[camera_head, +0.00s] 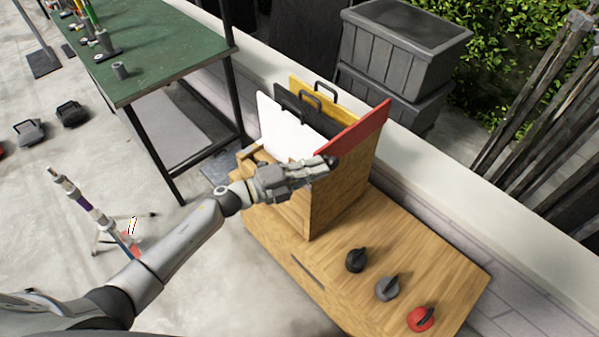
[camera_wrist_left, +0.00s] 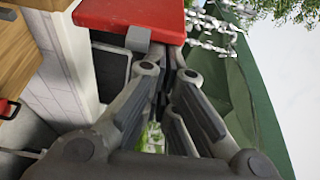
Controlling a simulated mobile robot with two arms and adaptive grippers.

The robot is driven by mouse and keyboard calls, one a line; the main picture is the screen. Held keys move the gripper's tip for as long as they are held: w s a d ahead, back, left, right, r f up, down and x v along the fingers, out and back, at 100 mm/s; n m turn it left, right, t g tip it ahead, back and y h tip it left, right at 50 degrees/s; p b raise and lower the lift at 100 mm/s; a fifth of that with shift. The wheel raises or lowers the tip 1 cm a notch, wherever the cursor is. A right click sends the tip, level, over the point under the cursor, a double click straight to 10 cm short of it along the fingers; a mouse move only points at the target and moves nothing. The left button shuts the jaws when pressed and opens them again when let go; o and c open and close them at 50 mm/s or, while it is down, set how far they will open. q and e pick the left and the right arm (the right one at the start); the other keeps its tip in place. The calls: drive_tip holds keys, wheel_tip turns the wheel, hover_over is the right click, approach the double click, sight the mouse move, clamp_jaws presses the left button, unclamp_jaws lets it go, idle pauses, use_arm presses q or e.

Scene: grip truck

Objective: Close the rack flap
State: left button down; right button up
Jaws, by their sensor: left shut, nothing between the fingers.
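A wooden rack (camera_head: 343,190) stands on a wooden bench. A white panel (camera_head: 285,130), a black panel (camera_head: 295,105) and a yellow panel (camera_head: 345,100) stand upright in it, side by side. A red piece (camera_head: 360,130) lies slanted along the top of the rack's right side; I cannot tell whether it is the flap. My left gripper (camera_head: 328,163) is shut and empty at the front of the rack, by the near end of the red piece. In the left wrist view the red surface (camera_wrist_left: 125,14) is just beyond the fingertips (camera_wrist_left: 168,62); contact is unclear. My right gripper is out of view.
The bench (camera_head: 420,245) carries black, grey and red knobs (camera_head: 421,319) at the right. A green table (camera_head: 165,55) with tools stands at the left. Grey crates (camera_head: 400,50) and a low wall (camera_head: 480,190) are behind. A thin stand (camera_head: 95,215) is near my left arm.

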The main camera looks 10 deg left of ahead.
use_arm(q)
drive_tip(key=shift+w+d, duration=0.2)
drive_tip(key=shift+d, duration=0.05)
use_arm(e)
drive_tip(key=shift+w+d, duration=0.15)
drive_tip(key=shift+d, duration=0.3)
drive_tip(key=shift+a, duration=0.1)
use_arm(q)
drive_tip(key=shift+w+a+n, duration=0.15)
drive_tip(key=shift+n, duration=0.15)
drive_tip(key=w+a+f+n+t+y+b, duration=0.1)
drive_tip(key=w+a+f+n+t+b, duration=0.1)
drive_tip(key=n, duration=0.8)
drive_tip(key=w+a+f+n+t+y+b, duration=0.1)
drive_tip(key=w+a+n+t+b, duration=0.3)
drive_tip(key=n, duration=0.6)
drive_tip(key=shift+a+f+n+t+b, duration=0.3)
drive_tip(key=shift+a+f+t+b, duration=0.55)
drive_tip(key=shift+b, duration=0.7)
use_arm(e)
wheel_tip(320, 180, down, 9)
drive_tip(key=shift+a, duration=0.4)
use_arm(q)
drive_tip(key=shift+a+r+g, duration=0.15)
drive_tip(key=shift+a+g, duration=0.05)
drive_tip(key=shift+g, duration=0.05)
drive_tip(key=shift+s, duration=0.15)
